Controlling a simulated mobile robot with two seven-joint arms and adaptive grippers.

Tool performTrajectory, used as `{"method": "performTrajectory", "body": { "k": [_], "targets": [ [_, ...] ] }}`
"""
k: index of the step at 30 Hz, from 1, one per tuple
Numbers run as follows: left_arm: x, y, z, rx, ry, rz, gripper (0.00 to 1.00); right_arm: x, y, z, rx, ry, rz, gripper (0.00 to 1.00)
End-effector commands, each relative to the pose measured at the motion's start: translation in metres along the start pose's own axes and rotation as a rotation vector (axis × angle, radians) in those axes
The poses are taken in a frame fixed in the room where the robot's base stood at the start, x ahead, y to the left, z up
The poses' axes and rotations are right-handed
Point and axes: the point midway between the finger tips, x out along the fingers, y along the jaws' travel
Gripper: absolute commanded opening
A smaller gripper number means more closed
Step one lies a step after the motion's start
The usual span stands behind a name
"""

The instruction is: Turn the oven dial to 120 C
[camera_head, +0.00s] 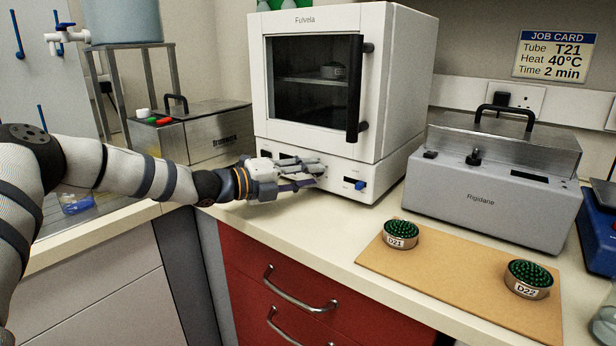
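The white oven (397,90) marked Fulvela stands at the back of the bench with its dark-windowed door shut. A blue knob (361,185) sits at the right of its lower front panel. A small display shows on the panel's left, partly covered by my gripper. My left gripper (318,173) is in front of the lower panel, left of the blue knob and apart from it. Its fingers point right, close to the panel. Whether they touch or hold anything there is hidden, and the dial's setting cannot be read.
A grey Rigidane bath (480,195) stands to the right. A steel box (215,150) stands left, behind my arm. Dishes D21 (400,236) and D22 (528,280) sit on a tan board (450,275) in front. A job card (555,55) hangs on the wall.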

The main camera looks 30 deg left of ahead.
Motion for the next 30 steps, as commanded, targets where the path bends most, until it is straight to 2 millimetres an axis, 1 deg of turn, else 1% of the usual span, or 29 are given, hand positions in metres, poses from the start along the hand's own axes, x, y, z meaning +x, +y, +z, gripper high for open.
{"method": "performTrajectory", "body": {
  "k": [3,4,7,8,15,20,26,30],
  "targets": [
    [-0.001,-0.002,0.001,0.001,-0.001,-0.002,0.30,-0.001,0.000,-0.001,0.000,0.003,0.000,0.32],
    [-0.001,-0.002,0.001,0.001,-0.001,-0.002,0.26,-0.001,0.000,-0.001,0.000,0.003,0.000,0.32],
    [-0.001,-0.002,0.001,0.001,-0.001,-0.002,0.03,-0.001,0.000,-0.001,0.000,0.003,0.000,0.32],
    [-0.001,-0.002,0.001,0.001,-0.001,-0.002,0.00,-0.001,0.000,-0.001,0.000,0.003,0.000,0.32],
    [-0.001,-0.002,0.001,0.010,-0.001,0.002,0.00,-0.002,0.000,-0.001,0.000,0.006,0.000,0.32],
    [-0.001,-0.004,0.001,0.058,-0.001,0.019,0.00,-0.005,0.000,-0.003,0.000,0.016,-0.001,0.32],
    [-0.002,-0.007,0.001,0.184,-0.002,0.068,0.00,-0.014,-0.001,-0.009,-0.001,0.043,-0.002,0.32],
    [-0.002,-0.008,0.001,0.302,-0.002,0.118,0.00,-0.021,-0.001,-0.013,-0.001,0.064,-0.002,0.32]
  ]
}}
